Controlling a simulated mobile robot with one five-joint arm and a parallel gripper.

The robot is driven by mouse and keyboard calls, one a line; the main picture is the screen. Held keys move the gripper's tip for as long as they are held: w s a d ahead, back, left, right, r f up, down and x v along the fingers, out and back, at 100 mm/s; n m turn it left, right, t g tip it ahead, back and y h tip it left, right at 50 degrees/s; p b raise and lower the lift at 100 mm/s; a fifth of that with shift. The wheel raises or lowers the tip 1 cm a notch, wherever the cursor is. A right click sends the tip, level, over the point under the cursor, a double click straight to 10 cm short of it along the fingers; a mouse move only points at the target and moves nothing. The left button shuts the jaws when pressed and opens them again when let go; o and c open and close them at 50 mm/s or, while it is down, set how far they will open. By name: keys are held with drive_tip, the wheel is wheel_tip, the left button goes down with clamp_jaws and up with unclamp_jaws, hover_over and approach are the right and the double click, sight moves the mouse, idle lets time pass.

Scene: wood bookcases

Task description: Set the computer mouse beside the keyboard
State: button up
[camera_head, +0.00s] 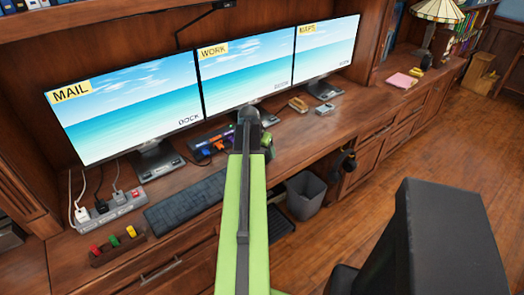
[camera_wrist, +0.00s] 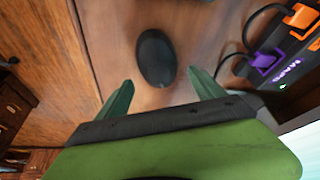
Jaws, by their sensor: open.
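The computer mouse (camera_wrist: 156,57) is a dark oval lying on the wooden desk in the wrist view. My gripper (camera_wrist: 160,76) is open, its two green fingers apart, with the mouse just beyond the fingertips and roughly centred between them. Nothing is held. In the head view the mouse is hidden, apparently behind my green arm. The dark keyboard (camera_head: 185,203) lies on the desk left of my arm, its right end close to or behind the arm. The keyboard does not show in the wrist view.
A power strip with purple and orange plugs (camera_wrist: 285,60) lies right of the mouse in the wrist view. Three monitors (camera_head: 245,71) stand along the back. The desk's front edge (camera_wrist: 85,50) is near the mouse.

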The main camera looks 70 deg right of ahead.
drive_tip(key=p+v, duration=0.7)
drive_tip(key=v, duration=0.2)
drive_tip(key=shift+r, duration=0.1)
drive_tip(key=w+a+f+n+t+y, duration=0.15)
drive_tip(key=w+a+n, duration=0.75)
drive_tip(key=w+a, duration=1.6)
drive_tip(key=w+a+n+y, duration=0.1)
drive_tip(key=w+a+n, duration=0.1)
drive_tip(key=a, duration=1.1)
drive_tip(key=w+a+n+y, duration=0.1)
drive_tip(key=a+n, duration=0.4)
drive_tip(key=a, duration=0.8)
drive_tip(key=w+a+n+y, duration=0.1)
drive_tip(key=a+n, duration=0.3)
drive_tip(key=a, duration=0.9)
drive_tip(key=shift+w+a+f+g, duration=0.15)
drive_tip(key=shift+w+a+g, duration=0.2)
drive_tip(key=shift+w, duration=0.5)
drive_tip(key=shift+d, duration=0.1)
drive_tip(key=shift+c, duration=0.4)
